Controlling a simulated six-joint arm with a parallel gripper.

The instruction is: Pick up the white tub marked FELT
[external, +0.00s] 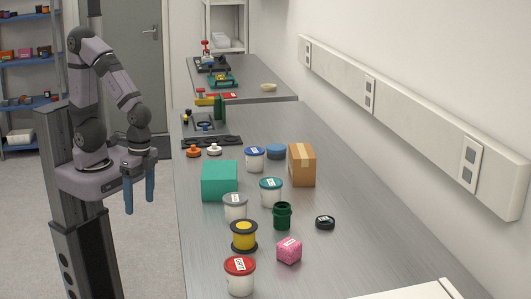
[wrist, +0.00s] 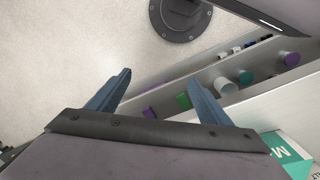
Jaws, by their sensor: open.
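Several white tubs with labels stand on the grey bench in the external view: one with a red lid (external: 239,278) at the near end, one with a grey lid (external: 235,208), one with a teal lid (external: 271,192) and one with a blue lid (external: 255,160). Their label words are too small to read, so I cannot tell which is marked FELT. My gripper (external: 140,190) hangs left of the bench, fingers pointing down, open and empty, apart from all tubs. Its two blue fingers are spread in the wrist view (wrist: 160,80), where no tub can be identified for sure.
The bench's right side is mostly clear, beside the wall.

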